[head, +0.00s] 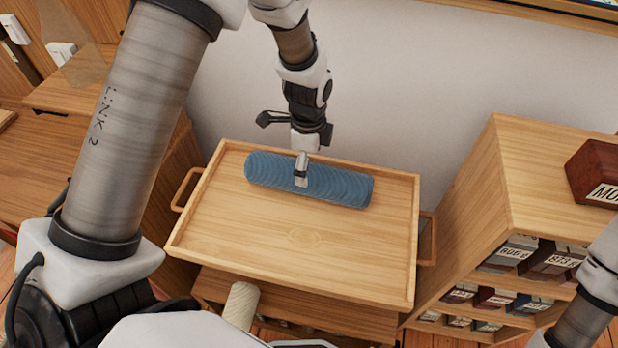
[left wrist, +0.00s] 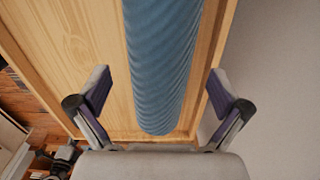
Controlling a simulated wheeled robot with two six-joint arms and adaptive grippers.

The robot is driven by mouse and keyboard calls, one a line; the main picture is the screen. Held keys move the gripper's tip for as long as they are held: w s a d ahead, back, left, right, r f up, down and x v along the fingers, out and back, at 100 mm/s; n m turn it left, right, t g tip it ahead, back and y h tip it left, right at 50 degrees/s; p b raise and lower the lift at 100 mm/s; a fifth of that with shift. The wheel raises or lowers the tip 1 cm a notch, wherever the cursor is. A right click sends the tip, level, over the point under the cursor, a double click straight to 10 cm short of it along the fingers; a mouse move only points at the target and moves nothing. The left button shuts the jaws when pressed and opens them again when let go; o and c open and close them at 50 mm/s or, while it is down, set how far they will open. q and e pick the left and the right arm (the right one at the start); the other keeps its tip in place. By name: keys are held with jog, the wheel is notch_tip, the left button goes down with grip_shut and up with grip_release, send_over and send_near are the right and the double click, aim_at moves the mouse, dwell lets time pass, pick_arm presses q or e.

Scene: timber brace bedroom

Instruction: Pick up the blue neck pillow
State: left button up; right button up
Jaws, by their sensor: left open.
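The blue neck pillow (head: 338,185) is a ribbed cylinder lying along the back of a wooden tray (head: 240,225). My left gripper (head: 301,178) is above the pillow, left of its middle, pointing down. In the left wrist view the pillow (left wrist: 162,65) runs down the middle of the picture. The open fingers of my left gripper (left wrist: 160,92) stand on either side of it, with a gap at each side. I cannot tell exactly how far the fingertips are above the tray. My right gripper is not in view; only part of that arm shows at the right edge.
The tray has a raised rim and side handles (head: 187,189). A wooden shelf unit (head: 545,170) with labelled boxes stands at the right, with a dark red box (head: 597,172) on top. A wall rises behind the tray. The tray's front part is clear.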

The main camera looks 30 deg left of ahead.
pick_arm(q)
notch_tip(320, 180, down, 4)
jog(key=shift+f, duration=0.1)
jog(key=c, duration=1.1)
